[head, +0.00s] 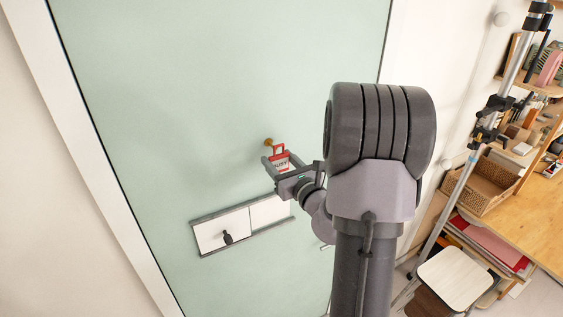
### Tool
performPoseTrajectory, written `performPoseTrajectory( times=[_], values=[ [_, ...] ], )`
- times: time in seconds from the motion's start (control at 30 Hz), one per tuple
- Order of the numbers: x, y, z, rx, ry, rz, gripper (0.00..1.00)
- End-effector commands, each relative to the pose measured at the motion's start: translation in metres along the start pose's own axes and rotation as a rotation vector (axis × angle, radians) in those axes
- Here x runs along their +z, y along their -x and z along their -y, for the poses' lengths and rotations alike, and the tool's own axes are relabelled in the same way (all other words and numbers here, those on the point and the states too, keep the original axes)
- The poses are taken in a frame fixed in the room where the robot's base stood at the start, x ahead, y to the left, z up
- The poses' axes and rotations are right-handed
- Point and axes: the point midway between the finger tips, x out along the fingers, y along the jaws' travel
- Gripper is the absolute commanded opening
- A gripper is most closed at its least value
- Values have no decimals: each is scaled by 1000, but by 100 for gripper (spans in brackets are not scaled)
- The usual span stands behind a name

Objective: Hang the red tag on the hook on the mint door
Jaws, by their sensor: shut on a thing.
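The mint door (210,90) fills the middle of the head view. A small brass hook (268,142) sticks out from it near the middle. The red tag (279,158), with a white label and a red loop at its top, is held upright in my gripper (274,164). My gripper is shut on the tag's body. The loop is just right of and slightly below the hook in the picture. I cannot tell whether the loop is around the hook or only beside it.
A white sliding panel in a grey frame (222,232) with a dark knob sits lower on the door. At the right stand a metal pole (470,165), shelves with a wicker basket (487,183), and a stool (455,275). The door above the hook is clear.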

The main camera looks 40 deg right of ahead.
Motion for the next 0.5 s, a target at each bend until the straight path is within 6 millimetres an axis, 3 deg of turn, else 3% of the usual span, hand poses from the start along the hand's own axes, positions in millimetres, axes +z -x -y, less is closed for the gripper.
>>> performPoseTrajectory(
  times=[0.5],
  values=[
    [-6, -22, 0, 1, 0, 0, 21]
  ],
)
